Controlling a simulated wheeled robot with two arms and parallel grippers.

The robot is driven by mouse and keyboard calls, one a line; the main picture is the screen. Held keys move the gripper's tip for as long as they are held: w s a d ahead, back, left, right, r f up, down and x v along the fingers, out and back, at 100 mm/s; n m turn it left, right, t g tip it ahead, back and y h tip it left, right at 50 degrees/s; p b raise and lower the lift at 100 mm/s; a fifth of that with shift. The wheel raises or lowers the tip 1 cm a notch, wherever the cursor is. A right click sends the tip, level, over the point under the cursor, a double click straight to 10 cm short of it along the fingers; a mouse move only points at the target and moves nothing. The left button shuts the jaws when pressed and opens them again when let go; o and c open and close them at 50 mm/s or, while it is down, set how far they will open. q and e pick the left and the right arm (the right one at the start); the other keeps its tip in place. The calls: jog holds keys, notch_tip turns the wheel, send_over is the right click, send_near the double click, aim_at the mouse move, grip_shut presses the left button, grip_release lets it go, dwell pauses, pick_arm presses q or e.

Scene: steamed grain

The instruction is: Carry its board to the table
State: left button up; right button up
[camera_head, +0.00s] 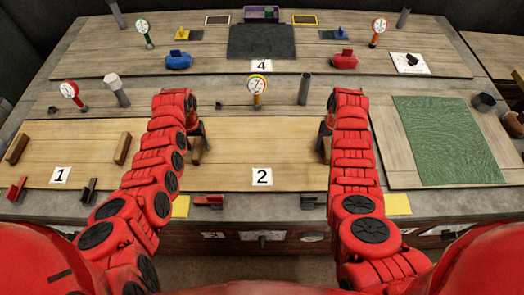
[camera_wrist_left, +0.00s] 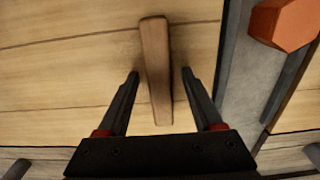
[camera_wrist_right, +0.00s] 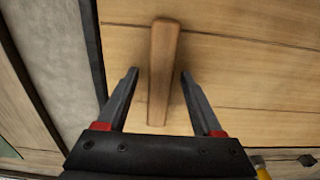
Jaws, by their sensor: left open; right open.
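A light wooden board (camera_head: 262,150) with a card marked 2 (camera_head: 262,177) lies in the front middle of the worktop. Its left handle (camera_head: 197,152) is partly hidden by my left arm, and its right handle by my right arm. My left gripper (camera_head: 197,133) is open over the left handle. In the left wrist view the brown handle bar (camera_wrist_left: 155,65) runs between the spread fingers (camera_wrist_left: 160,76). My right gripper (camera_head: 325,131) is open over the right handle. In the right wrist view that bar (camera_wrist_right: 160,65) lies between the spread fingers (camera_wrist_right: 158,76). Neither gripper is closed on it.
Another board (camera_head: 85,142) with a card marked 1 (camera_head: 60,175) lies to the left. A green mat (camera_head: 448,140) lies on a panel to the right. A gauge (camera_head: 257,86) and a grey post (camera_head: 304,88) stand behind the middle board. A card marked 4 (camera_head: 261,66) lies farther back.

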pick_arm(q)
grip_shut()
pick_arm(e)
grip_shut()
dwell(1.3)
